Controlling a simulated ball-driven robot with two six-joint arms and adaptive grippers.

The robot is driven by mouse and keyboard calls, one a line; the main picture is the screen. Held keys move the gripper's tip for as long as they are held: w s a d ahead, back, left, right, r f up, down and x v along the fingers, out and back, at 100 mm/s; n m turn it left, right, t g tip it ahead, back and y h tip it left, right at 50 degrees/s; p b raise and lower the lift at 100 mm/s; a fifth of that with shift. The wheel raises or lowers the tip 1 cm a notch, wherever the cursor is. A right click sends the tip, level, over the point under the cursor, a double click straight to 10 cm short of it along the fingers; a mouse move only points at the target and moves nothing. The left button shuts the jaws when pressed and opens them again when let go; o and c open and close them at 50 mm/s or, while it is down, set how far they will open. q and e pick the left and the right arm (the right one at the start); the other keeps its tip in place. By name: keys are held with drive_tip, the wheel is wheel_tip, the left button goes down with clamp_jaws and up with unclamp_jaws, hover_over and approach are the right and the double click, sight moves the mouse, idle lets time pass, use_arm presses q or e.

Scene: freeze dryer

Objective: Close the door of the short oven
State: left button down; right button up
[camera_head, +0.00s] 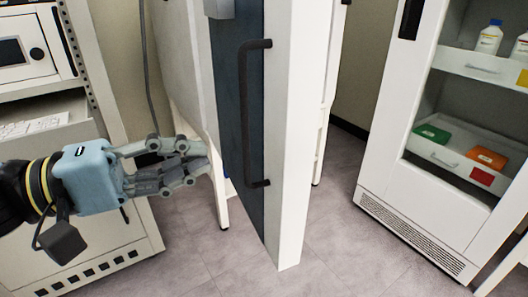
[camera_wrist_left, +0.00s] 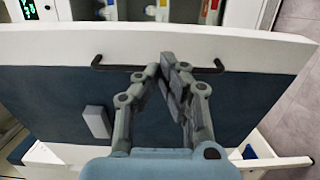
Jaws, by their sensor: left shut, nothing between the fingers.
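The door (camera_head: 300,120), a dark blue panel with a thick white edge, stands upright and swung out in the middle of the head view. Its black bar handle (camera_head: 246,110) runs vertically along the panel. My left gripper (camera_head: 204,164) is shut and empty, left of the door, with its fingertips pointing toward the lower handle end and a gap between in the head view. In the left wrist view, the fingers (camera_wrist_left: 170,65) overlap the middle of the handle (camera_wrist_left: 97,62) in front of the blue panel (camera_wrist_left: 60,95); contact cannot be told. My right gripper is out of view.
A white cabinet (camera_head: 410,110) with shelves holding bottles and coloured boxes stands at the right. A white bench unit (camera_head: 110,245) with a keyboard (camera_head: 35,125) and an instrument (camera_head: 25,50) stands at the left.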

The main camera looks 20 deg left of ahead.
sight(282, 135)
use_arm(q)
drive_tip(key=p+x, duration=0.1)
drive_tip(key=x, duration=0.7)
drive_tip(key=shift+w+d+r, duration=0.1)
drive_tip(key=shift+w+d, duration=0.05)
drive_tip(key=shift+w, duration=0.15)
drive_tip(key=shift+w+d, duration=0.4)
drive_tip(key=shift+d, duration=0.05)
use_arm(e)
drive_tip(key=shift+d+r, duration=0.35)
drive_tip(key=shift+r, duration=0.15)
use_arm(q)
drive_tip(key=shift+d, duration=0.1)
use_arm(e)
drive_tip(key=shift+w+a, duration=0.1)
